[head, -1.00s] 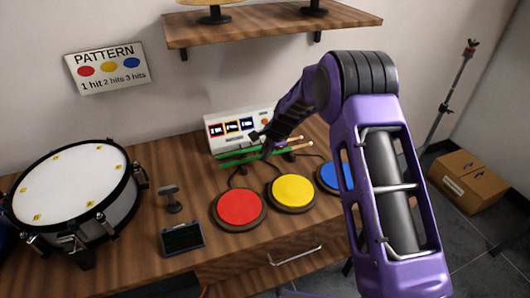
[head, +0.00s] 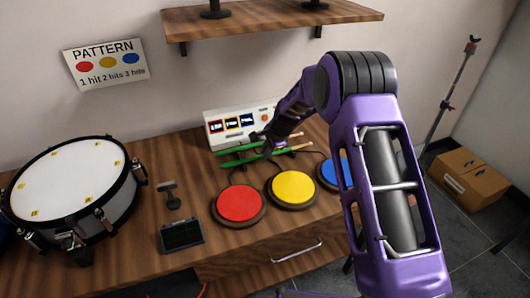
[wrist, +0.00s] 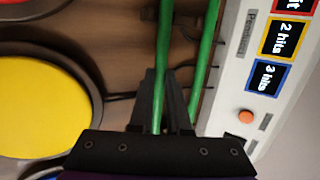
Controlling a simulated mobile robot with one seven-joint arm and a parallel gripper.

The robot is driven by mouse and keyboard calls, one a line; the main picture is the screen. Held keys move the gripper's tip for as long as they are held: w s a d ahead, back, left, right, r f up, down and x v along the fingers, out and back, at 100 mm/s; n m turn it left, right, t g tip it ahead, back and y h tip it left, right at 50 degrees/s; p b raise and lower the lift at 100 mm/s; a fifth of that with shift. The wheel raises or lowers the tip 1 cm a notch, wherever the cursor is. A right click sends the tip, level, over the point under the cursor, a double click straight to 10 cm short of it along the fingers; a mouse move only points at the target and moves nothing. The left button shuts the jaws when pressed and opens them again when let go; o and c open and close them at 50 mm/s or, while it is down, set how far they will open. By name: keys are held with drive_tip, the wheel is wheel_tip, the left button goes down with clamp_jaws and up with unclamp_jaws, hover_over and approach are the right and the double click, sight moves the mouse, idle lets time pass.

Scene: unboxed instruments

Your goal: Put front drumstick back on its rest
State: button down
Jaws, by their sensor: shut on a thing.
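Two green drumsticks with pale wooden ends lie side by side in front of the white panel box (head: 241,124). The front drumstick (head: 235,162) is the one farther from the panel; in the wrist view (wrist: 164,35) it runs between my fingers. The back drumstick (wrist: 206,50) lies apart from it, close along the panel, and also shows in the head view (head: 238,149). My gripper (wrist: 153,100) is shut on the front drumstick; in the head view my wrist hides part of both sticks. Small dark supports show beside the sticks, but I cannot tell whether the front one touches them.
Red (head: 239,203), yellow (head: 293,188) and blue (head: 335,172) pads stand in front of the sticks, with cables behind. A snare drum (head: 72,185), small stand (head: 172,194) and dark tablet (head: 181,235) are on the left. A wooden shelf (head: 270,20) is above.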

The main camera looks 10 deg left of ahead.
drive_tip(key=c, duration=0.8)
unclamp_jaws()
drive_tip(key=p+v, duration=0.2)
drive_tip(key=v, duration=1.5)
drive_tip(key=shift+r, duration=0.25)
drive_tip(key=shift+f, duration=0.15)
